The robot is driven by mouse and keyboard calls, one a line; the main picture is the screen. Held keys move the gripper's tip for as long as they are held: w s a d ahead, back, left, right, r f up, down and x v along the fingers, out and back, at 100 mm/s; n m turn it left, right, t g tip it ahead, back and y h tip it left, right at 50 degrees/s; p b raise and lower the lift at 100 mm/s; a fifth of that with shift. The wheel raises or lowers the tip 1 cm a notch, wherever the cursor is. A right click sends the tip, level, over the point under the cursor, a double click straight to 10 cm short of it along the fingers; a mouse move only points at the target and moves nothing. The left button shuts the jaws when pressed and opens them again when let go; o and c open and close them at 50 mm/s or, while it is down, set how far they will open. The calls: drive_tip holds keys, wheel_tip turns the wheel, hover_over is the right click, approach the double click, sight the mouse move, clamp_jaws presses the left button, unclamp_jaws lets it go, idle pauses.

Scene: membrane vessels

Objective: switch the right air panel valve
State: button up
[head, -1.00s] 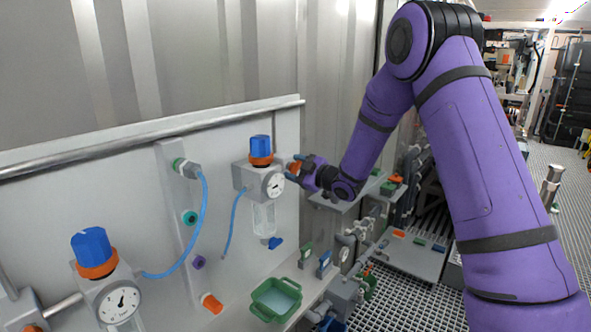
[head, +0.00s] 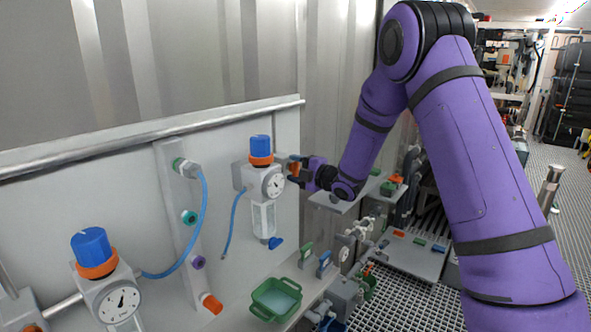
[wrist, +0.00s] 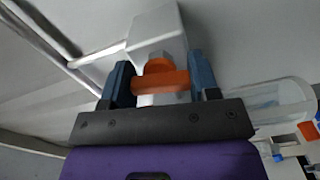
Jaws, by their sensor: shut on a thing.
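The right air panel valve shows in the wrist view as an orange handle (wrist: 165,82) on a grey block (wrist: 155,22). My gripper (wrist: 160,85) has its two blue-grey fingers on either side of the orange handle, shut on it. In the head view my gripper (head: 297,170) is at the right end of the panel, just right of the regulator (head: 262,180) with the blue knob and round gauge. The orange handle (head: 294,168) is mostly hidden there behind the gripper.
A second blue-knobbed regulator (head: 105,275) is at the lower left of the panel. A blue hose (head: 200,230) hangs between the two. A green tray (head: 276,299) sits on the shelf below. A steel rail (head: 150,137) runs along the panel's top.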

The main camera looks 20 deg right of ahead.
drive_tip(key=shift+f, duration=0.1)
idle(0.3)
drive_tip(key=o, duration=0.9)
drive_tip(key=v, duration=1.1)
